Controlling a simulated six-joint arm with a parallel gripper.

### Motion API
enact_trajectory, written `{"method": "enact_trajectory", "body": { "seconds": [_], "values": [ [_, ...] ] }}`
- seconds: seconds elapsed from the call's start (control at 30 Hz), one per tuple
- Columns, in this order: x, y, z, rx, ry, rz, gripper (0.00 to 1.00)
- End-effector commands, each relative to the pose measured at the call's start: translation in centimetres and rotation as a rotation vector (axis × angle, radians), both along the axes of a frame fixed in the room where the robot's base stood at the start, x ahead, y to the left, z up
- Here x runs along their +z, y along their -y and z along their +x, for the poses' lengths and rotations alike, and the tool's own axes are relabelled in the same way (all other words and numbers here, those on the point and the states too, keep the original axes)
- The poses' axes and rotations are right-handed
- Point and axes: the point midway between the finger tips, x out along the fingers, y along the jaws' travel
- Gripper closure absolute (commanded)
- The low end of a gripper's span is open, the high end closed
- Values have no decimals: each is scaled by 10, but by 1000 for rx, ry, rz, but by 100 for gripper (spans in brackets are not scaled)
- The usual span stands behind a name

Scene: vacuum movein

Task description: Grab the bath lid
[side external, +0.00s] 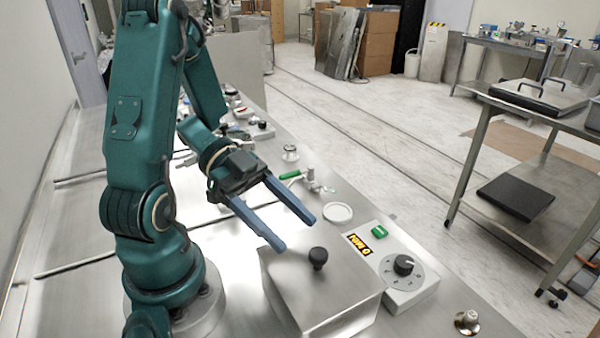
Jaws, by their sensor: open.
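The bath lid is the flat metal top (335,283) of a box-shaped steel bath, with a black round knob (318,257) standing upright on it. It sits at the lower middle of the side external view. My gripper (297,233) has two long blue fingers spread apart, with nothing between them. The fingertips are above and behind the lid in the picture, close to the knob but apart from it. The exact height of the fingers over the lid cannot be told.
A control box with a black dial (403,265) stands right of the bath. A white round dish (338,213) and a green-handled valve (290,175) lie behind it. Several small items stand farther back along the bench. A metal cart (540,150) is off to the right.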

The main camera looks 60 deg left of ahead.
Motion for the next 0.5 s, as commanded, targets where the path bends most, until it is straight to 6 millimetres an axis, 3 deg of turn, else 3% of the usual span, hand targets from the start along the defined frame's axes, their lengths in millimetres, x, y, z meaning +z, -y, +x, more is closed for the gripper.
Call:
{"method": "enact_trajectory", "body": {
  "seconds": [0.5],
  "values": [
    [-18,40,16,-1,0,2,32]
  ]
}}
